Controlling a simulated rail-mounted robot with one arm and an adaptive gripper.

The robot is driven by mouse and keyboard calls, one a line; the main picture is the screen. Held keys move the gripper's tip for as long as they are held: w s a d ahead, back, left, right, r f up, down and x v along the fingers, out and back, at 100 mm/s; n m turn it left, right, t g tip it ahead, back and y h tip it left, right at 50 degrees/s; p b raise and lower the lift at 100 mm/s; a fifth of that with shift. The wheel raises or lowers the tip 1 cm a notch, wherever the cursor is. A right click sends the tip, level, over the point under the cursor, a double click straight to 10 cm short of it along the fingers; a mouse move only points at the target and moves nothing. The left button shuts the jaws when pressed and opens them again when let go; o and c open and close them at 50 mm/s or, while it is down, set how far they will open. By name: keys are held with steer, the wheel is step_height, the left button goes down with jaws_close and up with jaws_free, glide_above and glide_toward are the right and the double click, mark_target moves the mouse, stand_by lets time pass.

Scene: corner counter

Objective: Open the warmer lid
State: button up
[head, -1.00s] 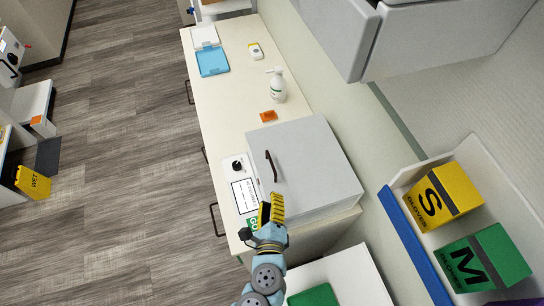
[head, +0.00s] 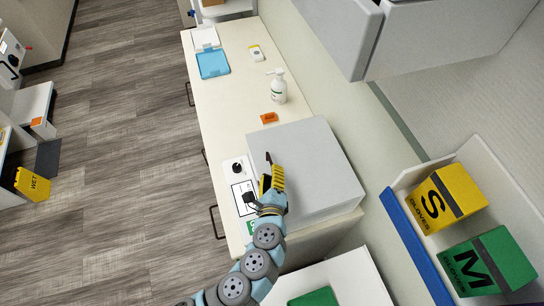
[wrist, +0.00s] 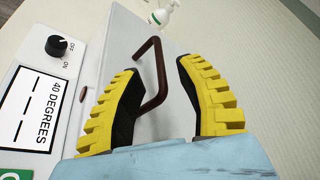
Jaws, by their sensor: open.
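The warmer is a light grey box on the counter, with its flat lid (head: 318,165) closed on top. Its dark brown bar handle (wrist: 153,75) runs between my fingers in the wrist view; in the head view my gripper hides most of it. My gripper (head: 272,178) is over the warmer's front edge at the handle. In the wrist view its yellow-ribbed fingers (wrist: 160,88) are open, one on each side of the handle, with gaps visible. The front panel carries a black knob (wrist: 57,45) and a "40 DEGREES" label (wrist: 35,108).
An orange item (head: 269,118) and a white pump bottle (head: 278,87) stand beyond the warmer. Glove boxes (head: 446,198) sit on a shelf at the right. A grey cabinet (head: 420,40) overhangs at the upper right.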

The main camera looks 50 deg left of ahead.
mark_target(273, 158)
steer(key=shift+p+x, duration=0.45)
steer(key=shift+x, duration=2.95)
steer(key=shift+d, duration=0.1)
steer(key=shift+w, duration=0.1)
jaws_close()
